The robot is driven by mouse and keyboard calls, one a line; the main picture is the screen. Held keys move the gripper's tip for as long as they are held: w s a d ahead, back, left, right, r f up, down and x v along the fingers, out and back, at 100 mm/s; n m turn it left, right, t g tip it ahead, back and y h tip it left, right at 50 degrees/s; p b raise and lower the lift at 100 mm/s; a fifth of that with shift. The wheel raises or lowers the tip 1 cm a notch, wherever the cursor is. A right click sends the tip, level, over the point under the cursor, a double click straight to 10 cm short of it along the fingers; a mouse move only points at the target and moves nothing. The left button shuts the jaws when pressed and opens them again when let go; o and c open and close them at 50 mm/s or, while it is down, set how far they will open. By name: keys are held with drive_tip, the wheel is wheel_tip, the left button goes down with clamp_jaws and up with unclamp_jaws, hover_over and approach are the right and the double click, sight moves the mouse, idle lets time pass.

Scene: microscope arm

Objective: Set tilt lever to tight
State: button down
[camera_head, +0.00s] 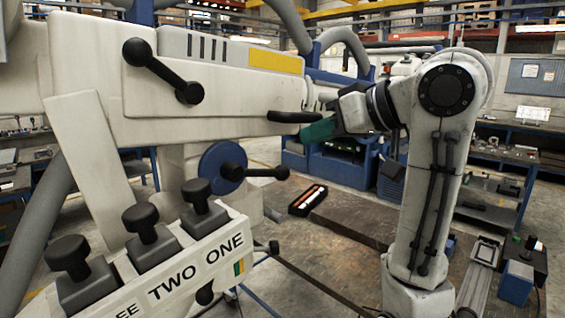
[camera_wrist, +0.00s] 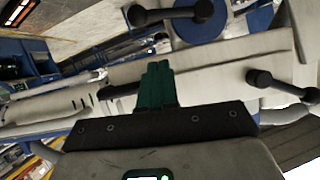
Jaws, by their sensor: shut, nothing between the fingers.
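The white microscope arm (camera_head: 215,90) carries several black levers, and none shows a readable tilt or tight mark. A ball-ended lever (camera_head: 162,70) slants down to the right on its side; it is at the right of the wrist view (camera_wrist: 281,87). A short black handle (camera_head: 295,116) lies near level at the arm's end; it also shows in the wrist view (camera_wrist: 119,90). A lever on a blue disc (camera_head: 255,172) points right. My gripper (camera_head: 318,131), with teal fingers, is shut and empty, close beside the short handle; contact cannot be told. Its fingers (camera_wrist: 158,82) partly overlap the handle in the wrist view.
A sloped panel (camera_head: 190,268) with black knobs and labels reading TWO and ONE stands at the lower left. Workbenches (camera_head: 510,150) line the right. Open floor lies between.

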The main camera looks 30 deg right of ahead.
drive_tip(key=w+a+f+p, duration=0.2)
drive_tip(key=w+a+f, duration=0.1)
drive_tip(key=w+f, duration=0.3)
drive_tip(key=shift+f, duration=0.15)
idle(0.4)
drive_tip(key=shift+f, duration=0.1)
